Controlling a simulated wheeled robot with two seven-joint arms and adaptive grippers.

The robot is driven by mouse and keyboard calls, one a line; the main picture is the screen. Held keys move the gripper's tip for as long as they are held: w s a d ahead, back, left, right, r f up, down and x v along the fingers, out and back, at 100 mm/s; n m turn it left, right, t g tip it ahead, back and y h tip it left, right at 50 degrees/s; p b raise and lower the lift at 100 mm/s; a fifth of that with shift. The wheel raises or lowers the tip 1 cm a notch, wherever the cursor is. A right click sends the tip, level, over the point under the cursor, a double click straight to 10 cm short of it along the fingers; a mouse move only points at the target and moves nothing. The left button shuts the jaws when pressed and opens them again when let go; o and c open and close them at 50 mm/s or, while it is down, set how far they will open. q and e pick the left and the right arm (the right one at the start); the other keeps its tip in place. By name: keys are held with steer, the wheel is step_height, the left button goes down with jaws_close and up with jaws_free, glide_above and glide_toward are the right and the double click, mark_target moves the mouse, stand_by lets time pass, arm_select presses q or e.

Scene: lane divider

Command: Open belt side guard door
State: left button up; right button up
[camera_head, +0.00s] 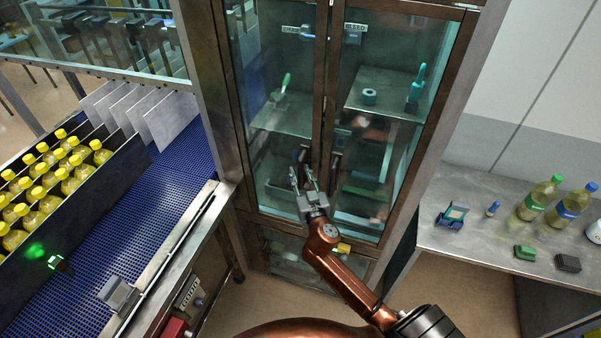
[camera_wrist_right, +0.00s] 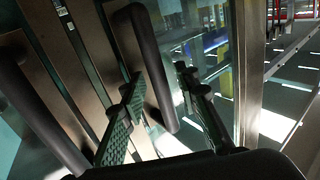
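The guard cabinet has two closed framed glass doors. The left door (camera_head: 270,125), on the belt side, and the right door (camera_head: 385,110) meet at a dark middle frame. Each door has a dark upright handle near that frame: the left handle (camera_head: 304,156) and the right handle (camera_head: 335,162). My right gripper (camera_head: 303,180) is open in front of the left door's handle. In the right wrist view, a dark handle (camera_wrist_right: 146,65) stands between its spread fingers (camera_wrist_right: 160,82); I cannot tell whether they touch it. Another handle (camera_wrist_right: 35,105) is to the left. My left gripper is not in view.
A blue belt (camera_head: 110,240) with a crate of yellow-capped bottles (camera_head: 45,195) is at the left. A steel side table (camera_head: 470,240) with bottles (camera_head: 540,197) and small items is at the right. Shelves (camera_head: 375,92) with tools show behind the glass. Floor before the cabinet is clear.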

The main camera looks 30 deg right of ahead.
steer(key=shift+c, duration=0.3)
jaws_close()
stand_by(0.5)
